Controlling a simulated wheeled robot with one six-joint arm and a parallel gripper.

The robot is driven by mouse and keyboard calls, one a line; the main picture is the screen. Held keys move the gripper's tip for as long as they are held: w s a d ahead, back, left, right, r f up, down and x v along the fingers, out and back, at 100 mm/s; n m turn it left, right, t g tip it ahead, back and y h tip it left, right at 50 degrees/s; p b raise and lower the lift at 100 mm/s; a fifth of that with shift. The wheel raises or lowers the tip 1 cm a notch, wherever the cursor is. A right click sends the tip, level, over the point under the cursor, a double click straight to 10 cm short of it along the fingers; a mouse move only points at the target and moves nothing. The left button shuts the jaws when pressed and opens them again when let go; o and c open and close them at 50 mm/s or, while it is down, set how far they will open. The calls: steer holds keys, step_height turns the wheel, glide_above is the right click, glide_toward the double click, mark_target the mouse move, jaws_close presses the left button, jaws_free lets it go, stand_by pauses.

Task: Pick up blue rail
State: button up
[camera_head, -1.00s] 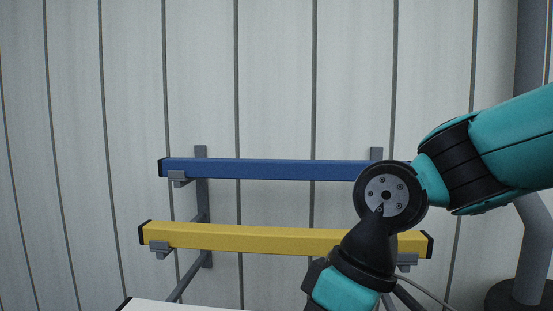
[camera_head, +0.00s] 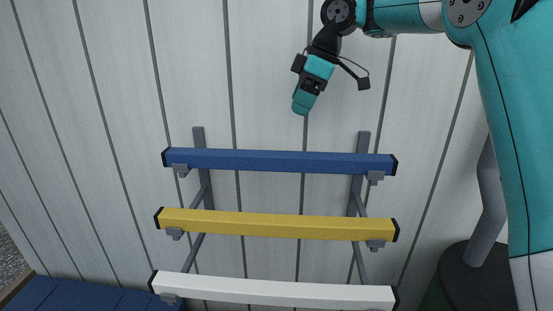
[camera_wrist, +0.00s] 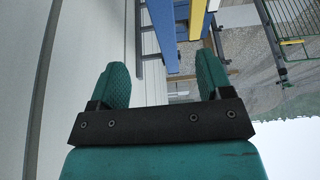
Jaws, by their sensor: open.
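The blue rail (camera_head: 280,161) is a long square bar with black end caps, lying level on the top brackets of a grey wall rack. My gripper (camera_head: 301,107) is above it in the head view, right of its middle, pointing down and empty. A clear gap shows between them in the picture. In the wrist view my two green fingers (camera_wrist: 163,75) are spread apart with nothing between them. The blue rail (camera_wrist: 162,35) also shows there, beyond the fingertips and seen along its length.
A yellow rail (camera_head: 277,224) and a white rail (camera_head: 275,291) lie on the lower brackets. The panelled wall (camera_head: 90,110) stands close behind the rack. A grey post (camera_head: 484,215) on a dark round base is at the right. A blue surface (camera_head: 85,293) is at the lower left.

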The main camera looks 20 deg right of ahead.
glide_toward(277, 153)
steer(key=x, duration=0.4)
steer(key=shift+a+f+b, duration=0.15)
steer(key=shift+f+b, duration=0.25)
steer(key=shift+p+x, duration=1.35)
steer(key=shift+x, duration=1.7)
steer(key=shift+s, duration=0.1)
steer(key=c, duration=1.2)
steer(key=shift+c, duration=0.6)
steer(key=shift+r, duration=0.1)
steer(key=shift+r, duration=0.25)
step_height(277, 153, up, 19)
steer(key=p, duration=0.4)
steer(key=shift+p, duration=0.35)
